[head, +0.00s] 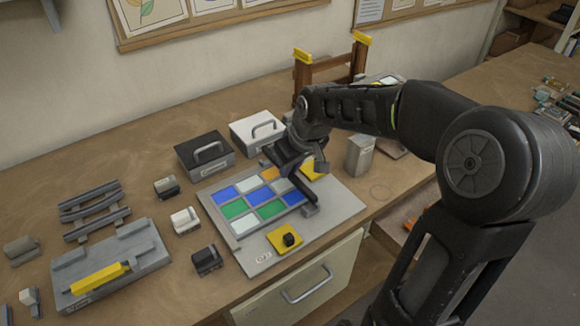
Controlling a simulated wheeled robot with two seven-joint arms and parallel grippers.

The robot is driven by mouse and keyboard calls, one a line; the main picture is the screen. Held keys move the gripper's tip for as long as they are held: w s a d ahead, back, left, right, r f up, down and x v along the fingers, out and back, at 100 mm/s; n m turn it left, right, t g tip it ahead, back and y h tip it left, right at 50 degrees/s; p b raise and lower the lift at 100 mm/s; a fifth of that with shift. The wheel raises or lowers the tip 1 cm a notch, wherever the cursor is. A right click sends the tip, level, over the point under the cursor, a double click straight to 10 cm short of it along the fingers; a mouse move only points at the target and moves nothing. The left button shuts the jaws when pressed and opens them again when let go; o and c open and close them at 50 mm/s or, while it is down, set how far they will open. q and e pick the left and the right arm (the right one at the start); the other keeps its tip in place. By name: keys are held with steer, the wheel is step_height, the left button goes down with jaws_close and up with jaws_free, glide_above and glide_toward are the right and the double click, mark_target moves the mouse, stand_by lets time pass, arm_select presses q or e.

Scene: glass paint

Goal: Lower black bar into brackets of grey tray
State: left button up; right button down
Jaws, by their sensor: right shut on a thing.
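My right gripper (295,167) reaches in from the right, over the right part of a flat grey board with coloured glass panes. It is shut on a dark bar (302,194), which slants down towards the board's right side and has a small block at its lower end. I cannot tell whether the bar touches the board. A grey tray (146,246) with raised blocks stands at the left front, and a yellow bar (98,277) lies along its front. My left gripper is not in view.
The grey board (334,199) carries a yellow square with a black knob (289,240). Behind it stand a black box (205,154) and a white box (255,131) with handles. Small blocks (185,220) stand between tray and board. A brown frame (331,69) with yellow caps rises behind my arm.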

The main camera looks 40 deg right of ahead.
mark_target(292, 175)
steer(key=shift+f+b, duration=1)
stand_by(1.8)
steer(key=shift+s+f+b, duration=0.1)
steer(key=shift+f+b, duration=0.65)
steer(key=shift+f, duration=0.05)
steer(key=c, duration=1.3)
jaws_free()
steer(key=shift+r, duration=0.15)
steer(key=shift+r+p, duration=1.1)
steer(key=shift+r, duration=0.2)
steer(key=shift+r+p, duration=1.4)
steer(key=shift+r, duration=0.65)
